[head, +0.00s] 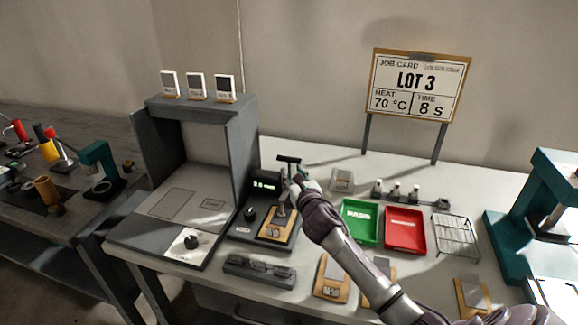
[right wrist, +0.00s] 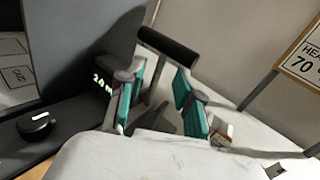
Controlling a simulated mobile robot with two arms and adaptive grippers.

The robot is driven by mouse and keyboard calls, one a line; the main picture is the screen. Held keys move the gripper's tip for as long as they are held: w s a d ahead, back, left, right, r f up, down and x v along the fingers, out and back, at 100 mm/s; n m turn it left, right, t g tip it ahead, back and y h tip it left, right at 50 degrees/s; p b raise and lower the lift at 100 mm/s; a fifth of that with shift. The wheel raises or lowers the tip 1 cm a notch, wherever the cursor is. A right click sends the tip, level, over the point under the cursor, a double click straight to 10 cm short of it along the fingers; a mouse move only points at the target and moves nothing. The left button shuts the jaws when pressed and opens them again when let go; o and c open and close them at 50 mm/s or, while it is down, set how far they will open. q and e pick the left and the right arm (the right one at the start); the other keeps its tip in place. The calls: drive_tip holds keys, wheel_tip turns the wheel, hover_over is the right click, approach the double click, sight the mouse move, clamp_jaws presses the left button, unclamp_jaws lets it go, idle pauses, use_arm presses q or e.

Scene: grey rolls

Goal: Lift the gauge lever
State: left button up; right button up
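The gauge (head: 246,222) stands on the white table with a lit green display, a dark knob and a wooden-based sample (head: 273,233) on its base. Its lever is a black T-shaped handle (head: 288,160), raised above the gauge; the handle also shows in the right wrist view (right wrist: 168,46). My right gripper (head: 297,182) is at the lever, just below the crossbar. In the right wrist view its teal-padded fingers (right wrist: 158,98) are apart, with the lever's stem appearing between them; contact is not clear. My left gripper is out of view.
A job card sign (head: 418,84) stands behind. A dark block (head: 259,271) lies in front.

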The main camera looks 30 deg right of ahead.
sight(289, 166)
drive_tip(key=x, duration=0.3)
drive_tip(key=shift+w, duration=0.2)
drive_tip(key=shift+w+d, duration=0.15)
drive_tip(key=shift+w, duration=0.15)
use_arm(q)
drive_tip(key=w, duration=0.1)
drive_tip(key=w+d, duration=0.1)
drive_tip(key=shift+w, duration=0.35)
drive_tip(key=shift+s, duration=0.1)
use_arm(e)
drive_tip(key=shift+c, duration=0.7)
clamp_jaws()
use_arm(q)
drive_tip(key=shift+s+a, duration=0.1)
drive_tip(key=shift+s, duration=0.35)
